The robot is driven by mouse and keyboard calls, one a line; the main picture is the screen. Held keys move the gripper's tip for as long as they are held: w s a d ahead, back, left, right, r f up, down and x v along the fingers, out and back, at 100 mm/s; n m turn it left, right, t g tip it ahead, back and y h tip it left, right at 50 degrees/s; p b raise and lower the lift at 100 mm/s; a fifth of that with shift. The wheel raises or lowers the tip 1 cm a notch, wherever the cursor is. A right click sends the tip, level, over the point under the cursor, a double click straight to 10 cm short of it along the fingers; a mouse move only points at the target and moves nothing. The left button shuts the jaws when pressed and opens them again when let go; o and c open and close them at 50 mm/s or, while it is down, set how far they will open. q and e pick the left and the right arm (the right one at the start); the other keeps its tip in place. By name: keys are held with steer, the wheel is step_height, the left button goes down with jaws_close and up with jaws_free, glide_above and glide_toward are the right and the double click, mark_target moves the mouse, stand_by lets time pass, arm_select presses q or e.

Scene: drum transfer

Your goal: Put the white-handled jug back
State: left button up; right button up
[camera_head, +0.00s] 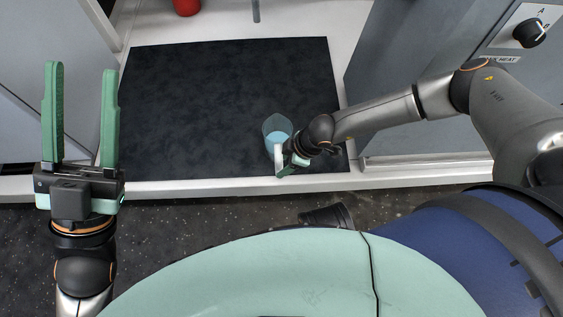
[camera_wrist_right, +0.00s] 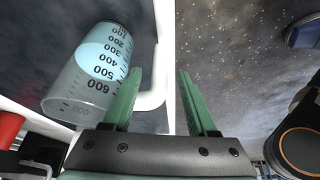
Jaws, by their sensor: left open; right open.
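The clear jug (camera_head: 271,126) with blue liquid and a white handle (camera_head: 279,157) is at the right front part of the dark mat (camera_head: 200,95), its handle toward the front edge. In the right wrist view the jug (camera_wrist_right: 75,85) has dark volume marks, and its white handle (camera_wrist_right: 153,99) shows between the two green fingers. My right gripper (camera_head: 288,168) is open at the handle, partly hidden by its wrist; I cannot tell whether a finger touches it. My left gripper (camera_head: 80,75) is open and empty at the far left, away from the jug.
A red object (camera_head: 187,6) stands at the back beyond the mat, near a thin grey post (camera_head: 255,10). A grey panel with a black knob (camera_head: 529,33) is at the right. A pale rim (camera_head: 200,187) runs along the front. Most of the mat is clear.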

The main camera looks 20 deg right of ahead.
arm_select(q)
steer(key=r+p, duration=0.2)
steer(key=r, duration=0.1)
steer(key=r+p, duration=0.2)
steer(key=shift+s+a+r, duration=0.2)
steer(key=shift+a+r, duration=0.05)
steer(key=shift+a, duration=0.1)
arm_select(e)
steer(key=v, duration=1)
steer(key=shift+r, duration=0.1)
